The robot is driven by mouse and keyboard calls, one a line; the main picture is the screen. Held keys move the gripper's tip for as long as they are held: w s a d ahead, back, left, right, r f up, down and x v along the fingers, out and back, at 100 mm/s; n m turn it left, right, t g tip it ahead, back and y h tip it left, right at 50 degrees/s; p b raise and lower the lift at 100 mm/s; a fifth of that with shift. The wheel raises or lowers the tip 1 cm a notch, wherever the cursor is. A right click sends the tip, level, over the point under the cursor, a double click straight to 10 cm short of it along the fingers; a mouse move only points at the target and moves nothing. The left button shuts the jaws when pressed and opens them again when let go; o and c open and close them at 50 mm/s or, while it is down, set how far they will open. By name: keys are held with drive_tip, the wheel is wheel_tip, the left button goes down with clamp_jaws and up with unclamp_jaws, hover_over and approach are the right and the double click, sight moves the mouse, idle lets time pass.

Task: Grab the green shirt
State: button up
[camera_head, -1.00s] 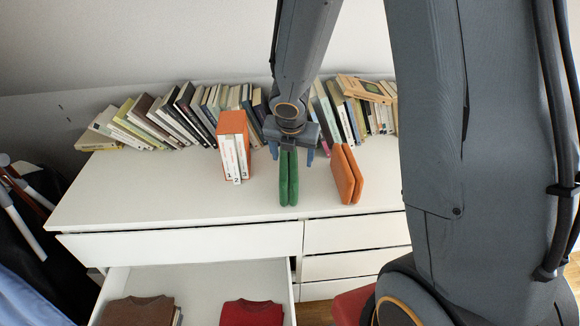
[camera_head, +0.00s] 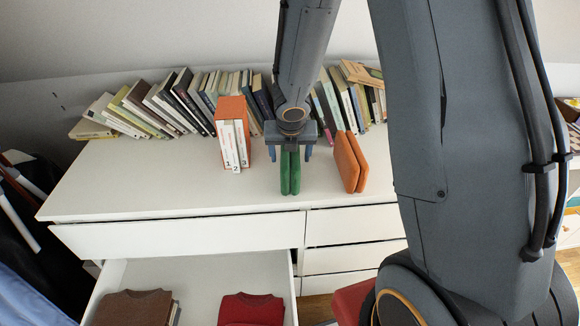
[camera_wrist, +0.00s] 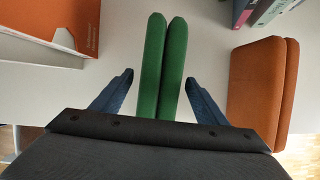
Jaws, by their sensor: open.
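The green shirt (camera_head: 290,178) is folded and stands upright on the white dresser top, its two halves side by side. It also shows in the wrist view (camera_wrist: 164,65), running up the middle. My gripper (camera_head: 290,152) is above and behind it in the head view. In the wrist view my gripper (camera_wrist: 158,88) is open, with one blue finger on each side of the shirt's near part. A gap shows between each finger and the cloth. The near end of the shirt is hidden behind the dark gripper body.
An orange folded shirt (camera_head: 350,162) stands just right of the green one. An orange box with white books (camera_head: 233,133) stands to the left. Leaning books (camera_head: 170,105) line the wall. The open drawer (camera_head: 207,272) below holds a brown shirt (camera_head: 134,308) and a red shirt (camera_head: 251,310).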

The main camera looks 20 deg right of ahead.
drive_tip(key=shift+w+f, duration=0.15)
drive_tip(key=shift+f, duration=0.15)
drive_tip(key=c, duration=1.2)
drive_tip(key=shift+c, duration=0.2)
drive_tip(key=shift+r, duration=0.15)
